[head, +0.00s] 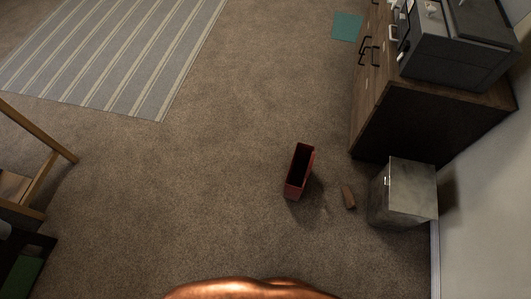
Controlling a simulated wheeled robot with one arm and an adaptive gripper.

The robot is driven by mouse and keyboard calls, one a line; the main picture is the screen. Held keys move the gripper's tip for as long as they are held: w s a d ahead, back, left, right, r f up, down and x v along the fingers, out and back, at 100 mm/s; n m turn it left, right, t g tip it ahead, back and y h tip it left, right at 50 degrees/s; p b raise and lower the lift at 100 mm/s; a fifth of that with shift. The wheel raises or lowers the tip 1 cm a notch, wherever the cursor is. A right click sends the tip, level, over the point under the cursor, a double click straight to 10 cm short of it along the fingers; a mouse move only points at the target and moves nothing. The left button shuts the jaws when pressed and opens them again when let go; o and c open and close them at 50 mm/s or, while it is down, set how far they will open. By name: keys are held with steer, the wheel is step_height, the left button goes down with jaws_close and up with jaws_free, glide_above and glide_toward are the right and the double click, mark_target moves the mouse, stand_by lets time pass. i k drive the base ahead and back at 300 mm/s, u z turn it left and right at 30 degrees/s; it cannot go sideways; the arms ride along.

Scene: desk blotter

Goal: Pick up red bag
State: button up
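The red bag (296,190) stands on the brown carpet in the head view, a little right of the middle. It is a dark red, narrow, upright box-like shape. Its long opening faces up, and the inside looks dark, so I cannot tell whether anything is in it. Nothing touches the bag. My gripper is not in view.
A small brown block (348,197) lies right of the bag. A grey metal box (408,190) stands beyond it, beside a wooden cabinet (368,90) bearing a dark grey machine (455,62). A striped rug (110,55) lies upper left. Carpet left of the bag is clear.

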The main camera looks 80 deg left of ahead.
mark_target(301, 165)
steer(key=u, duration=4.5)
steer(key=i, duration=2.25)
steer(key=z, duration=2.9)
